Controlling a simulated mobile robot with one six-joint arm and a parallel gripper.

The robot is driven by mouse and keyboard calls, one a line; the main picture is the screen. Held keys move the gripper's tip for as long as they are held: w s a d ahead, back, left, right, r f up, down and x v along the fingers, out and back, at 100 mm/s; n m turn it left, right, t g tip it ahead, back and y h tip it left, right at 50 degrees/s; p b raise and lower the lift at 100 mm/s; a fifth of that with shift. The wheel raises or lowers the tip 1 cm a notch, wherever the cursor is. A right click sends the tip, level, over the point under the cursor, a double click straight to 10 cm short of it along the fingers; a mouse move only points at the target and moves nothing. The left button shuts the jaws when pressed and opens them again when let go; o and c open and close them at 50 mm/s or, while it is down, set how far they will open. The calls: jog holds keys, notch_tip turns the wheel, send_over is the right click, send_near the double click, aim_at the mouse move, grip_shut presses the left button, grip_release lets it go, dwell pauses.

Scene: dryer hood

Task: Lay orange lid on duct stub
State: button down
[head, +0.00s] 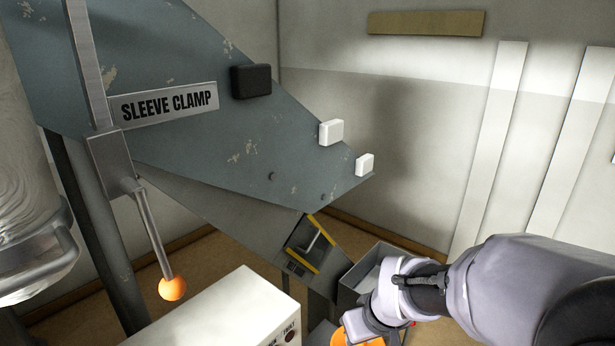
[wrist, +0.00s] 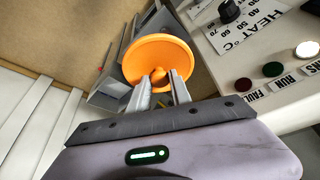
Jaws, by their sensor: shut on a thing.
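The orange lid (wrist: 158,50) is a round disc with a small knob in the wrist view. My gripper (wrist: 160,84) is shut on the lid's knob, with the two fingers on either side of it. The disc lies beyond the fingertips, apart from the white panel on the right. In the head view only a piece of the lid (head: 352,339) shows at the bottom edge, below my gripper (head: 372,328). I cannot make out the duct stub for certain in either view; the lid or my arm may hide it.
A grey open box (head: 357,283) stands just behind my wrist. A white control box (head: 215,318) is left of it; its dial (wrist: 229,11) and buttons show in the wrist view. The blue-grey hood (head: 180,60) hangs above, with an orange-balled lever (head: 172,288).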

aim_at(375, 342)
jog(key=d+f+m, duration=0.1)
jog(key=w+d+f+m, duration=0.1)
jog(key=f, duration=0.1)
jog(key=w+d+f+m+h+b, duration=0.1)
jog(key=f, duration=0.1)
jog(key=shift+w+d+f, duration=0.15)
jog(key=shift+d+f, duration=0.05)
jog(key=shift+d, duration=0.2)
jog(key=s+f+b, duration=0.2)
jog(key=f+b, duration=1.6)
jog(key=f, duration=0.2)
jog(key=s+f+b, duration=0.2)
jog(key=f+b, duration=1.6)
jog(key=f, duration=0.3)
jog(key=shift+a, duration=0.1)
